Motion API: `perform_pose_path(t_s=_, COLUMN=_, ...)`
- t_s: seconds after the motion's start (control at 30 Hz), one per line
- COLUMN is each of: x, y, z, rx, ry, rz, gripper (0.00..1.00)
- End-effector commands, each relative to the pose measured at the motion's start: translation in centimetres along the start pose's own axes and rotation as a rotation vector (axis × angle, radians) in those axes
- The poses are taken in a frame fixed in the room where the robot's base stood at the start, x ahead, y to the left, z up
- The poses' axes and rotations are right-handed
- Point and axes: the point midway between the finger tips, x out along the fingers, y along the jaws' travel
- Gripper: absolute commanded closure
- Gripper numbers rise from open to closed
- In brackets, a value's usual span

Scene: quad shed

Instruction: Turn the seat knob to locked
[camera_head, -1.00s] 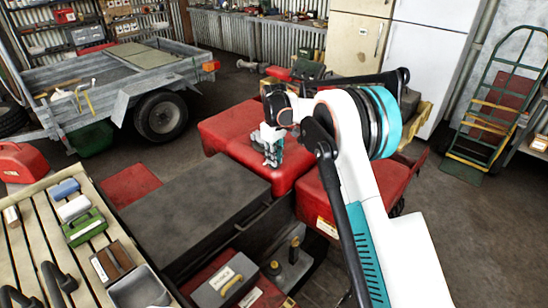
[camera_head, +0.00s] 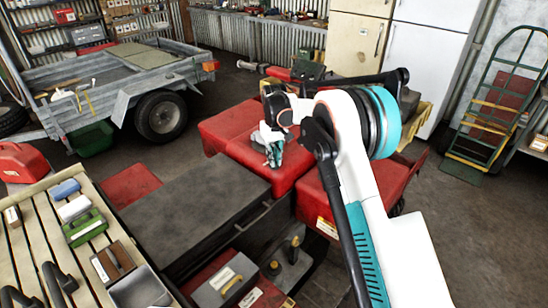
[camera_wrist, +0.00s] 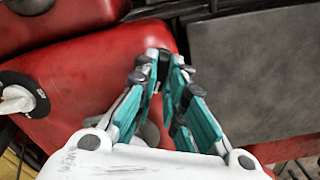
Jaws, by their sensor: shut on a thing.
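My gripper (camera_head: 272,158) reaches down onto the red bodywork (camera_head: 222,128) of the quad, beside the dark grey seat (camera_head: 195,200). In the wrist view my gripper (camera_wrist: 163,58) has its fingers close together around a small black piece, which looks like the seat knob (camera_wrist: 163,70). The piece sits on the red body near the edge of the grey seat (camera_wrist: 255,70). The fingers hide most of it, and I cannot read its position or any marking.
In the wrist view, a white lever on a black round dial (camera_wrist: 40,98) sits on the red body to the left. A slatted bench (camera_head: 38,235) with tools stands at the left, a grey trailer (camera_head: 120,85) behind. A green hand truck (camera_head: 497,100) stands right.

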Motion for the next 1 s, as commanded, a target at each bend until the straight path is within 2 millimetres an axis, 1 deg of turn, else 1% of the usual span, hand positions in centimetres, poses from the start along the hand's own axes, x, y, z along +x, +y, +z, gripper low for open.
perform_pose_path(t_s=0.7, x=-0.07, y=0.00, z=-0.03, rx=0.679, ry=0.001, rz=0.000, gripper=1.00)
perform_pose_path(t_s=1.0, x=-0.07, y=0.00, z=-0.04, rx=0.930, ry=0.001, rz=-0.001, gripper=1.00)
